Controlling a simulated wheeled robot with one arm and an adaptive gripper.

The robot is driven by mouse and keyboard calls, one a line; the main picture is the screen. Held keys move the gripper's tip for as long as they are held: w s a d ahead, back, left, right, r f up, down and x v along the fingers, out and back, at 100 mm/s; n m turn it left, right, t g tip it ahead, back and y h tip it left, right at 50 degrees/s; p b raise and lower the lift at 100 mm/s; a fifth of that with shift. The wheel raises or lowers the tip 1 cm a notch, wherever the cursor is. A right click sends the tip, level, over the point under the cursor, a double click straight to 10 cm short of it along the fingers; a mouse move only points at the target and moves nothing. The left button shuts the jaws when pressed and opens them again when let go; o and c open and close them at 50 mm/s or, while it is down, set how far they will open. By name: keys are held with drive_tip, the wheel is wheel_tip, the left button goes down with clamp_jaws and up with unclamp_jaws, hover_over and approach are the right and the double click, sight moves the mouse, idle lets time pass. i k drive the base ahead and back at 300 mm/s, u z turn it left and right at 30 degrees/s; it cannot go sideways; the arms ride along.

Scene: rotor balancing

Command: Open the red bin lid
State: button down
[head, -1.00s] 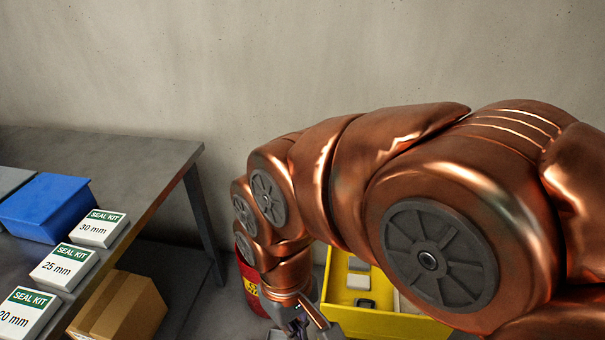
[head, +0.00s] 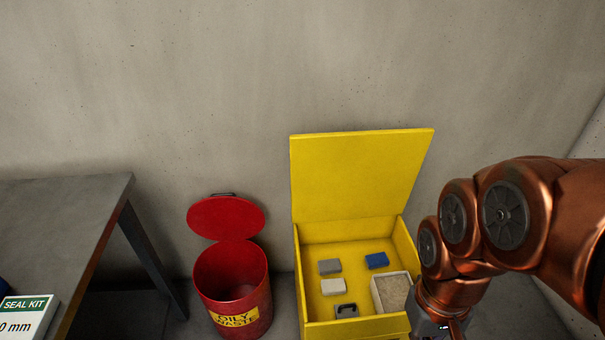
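The red bin (head: 251,293) stands on the floor in the head view, left of the yellow box. It carries a yellow "OILY WASTE" label. Its round red lid (head: 226,217) is raised up at the back of the rim, so the bin's mouth is uncovered. A small dark handle shows at the lid's top edge. My copper arm comes in from the right, and its wrist is at the right front of the yellow box, apart from the bin. My gripper's fingers are cut off by the bottom edge of the view.
The yellow box (head: 361,180) stands open right of the bin, with several small blocks and a pale tray (head: 376,293) inside. A grey table (head: 62,215) with a seal kit box (head: 27,318) is at left. Bare wall is behind.

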sight(224, 217)
drive_tip(key=z, duration=0.5)
drive_tip(key=i, duration=0.55)
drive_tip(key=u, duration=2.65)
